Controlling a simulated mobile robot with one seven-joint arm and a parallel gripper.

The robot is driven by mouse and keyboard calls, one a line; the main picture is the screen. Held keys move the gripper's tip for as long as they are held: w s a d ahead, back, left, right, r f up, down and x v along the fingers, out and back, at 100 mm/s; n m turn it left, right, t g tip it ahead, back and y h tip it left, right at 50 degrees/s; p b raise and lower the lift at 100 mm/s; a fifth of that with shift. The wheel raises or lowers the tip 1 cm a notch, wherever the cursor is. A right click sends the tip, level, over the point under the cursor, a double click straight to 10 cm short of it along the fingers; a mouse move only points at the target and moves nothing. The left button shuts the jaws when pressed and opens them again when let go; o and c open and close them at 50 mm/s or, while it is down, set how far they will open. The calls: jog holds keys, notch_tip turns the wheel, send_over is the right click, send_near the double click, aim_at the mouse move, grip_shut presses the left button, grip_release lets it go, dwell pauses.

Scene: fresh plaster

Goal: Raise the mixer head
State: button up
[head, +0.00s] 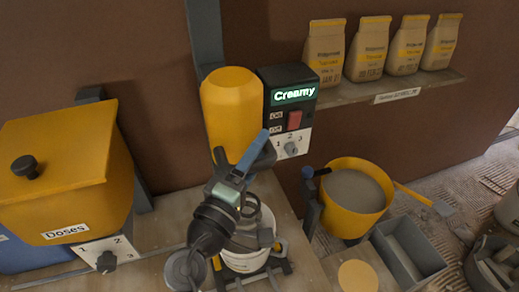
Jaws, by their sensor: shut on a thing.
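The mixer head (232,100) is a yellow rounded body mounted on a grey upright column (205,35), above a white bucket (250,262). A blue bar-like handle (254,148) slants up at its lower front. My gripper (243,163) is in front of the mixer head's lower part, its fingers on either side of the blue handle, and it appears shut on it. The exact contact is partly hidden by the gripper. My dark wrist covers much of the bucket and whatever is under the head. The head looks low, close over the bucket.
A black control box (288,105) reading "Creamy", with a red switch and a dial, stands right of the head. A yellow "Doses" hopper (60,150) is at left. A yellow pan (355,200) and grey tray (410,250) are at right. Bags (365,48) stand on a shelf.

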jog(key=b+v, duration=0.3)
jog(key=v, duration=0.9)
jog(key=shift+s+b, duration=0.2)
jog(key=shift+b, duration=0.15)
jog(key=shift+a+f, duration=0.1)
jog(key=shift+a, duration=0.05)
